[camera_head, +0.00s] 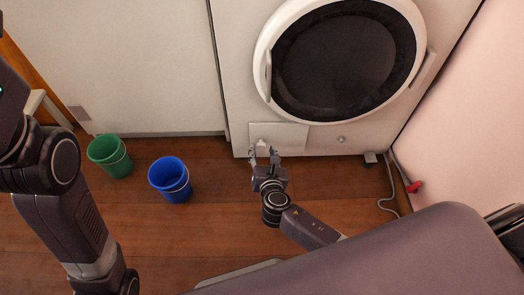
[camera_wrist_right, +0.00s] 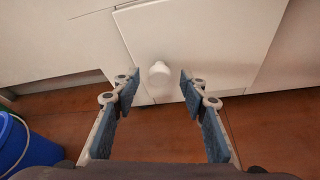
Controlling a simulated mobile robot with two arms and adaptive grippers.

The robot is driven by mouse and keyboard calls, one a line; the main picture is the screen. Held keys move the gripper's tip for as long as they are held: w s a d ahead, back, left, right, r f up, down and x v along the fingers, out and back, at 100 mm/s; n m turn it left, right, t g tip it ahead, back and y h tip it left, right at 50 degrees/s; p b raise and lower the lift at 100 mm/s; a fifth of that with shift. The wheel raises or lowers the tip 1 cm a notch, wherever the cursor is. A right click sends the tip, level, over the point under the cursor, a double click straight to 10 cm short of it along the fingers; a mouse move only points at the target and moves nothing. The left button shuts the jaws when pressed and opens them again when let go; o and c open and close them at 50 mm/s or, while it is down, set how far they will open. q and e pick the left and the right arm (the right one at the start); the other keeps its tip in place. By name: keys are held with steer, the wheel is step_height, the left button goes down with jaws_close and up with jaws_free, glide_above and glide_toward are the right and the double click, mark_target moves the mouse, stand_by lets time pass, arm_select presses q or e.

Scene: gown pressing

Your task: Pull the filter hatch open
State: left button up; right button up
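The filter hatch (camera_head: 290,134) is a flat white panel low on the front of the white washing machine, below its round door. In the right wrist view the hatch (camera_wrist_right: 215,40) fills the upper middle and looks flush with the machine. Its round white knob (camera_wrist_right: 159,76) sits near the hatch's lower left; the knob also shows small in the head view (camera_head: 262,143). My right gripper (camera_head: 264,152) is just in front of the knob. In the wrist view its fingers (camera_wrist_right: 158,86) are apart, with the knob showing between the tips. Contact is not visible. My left gripper is out of view.
The machine's round door (camera_head: 262,75) is above the hatch. A blue bucket (camera_head: 170,180) and a green bucket (camera_head: 110,156) stand on the wooden floor to the left. A grey hose (camera_head: 392,185) lies near the pink wall at right. Floor around my right gripper is clear.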

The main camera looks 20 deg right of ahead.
steer(key=shift+b+x, duration=0.4)
steer(key=shift+x, duration=0.75)
steer(key=shift+r, duration=0.1)
steer(key=shift+c, duration=0.3)
jaws_close()
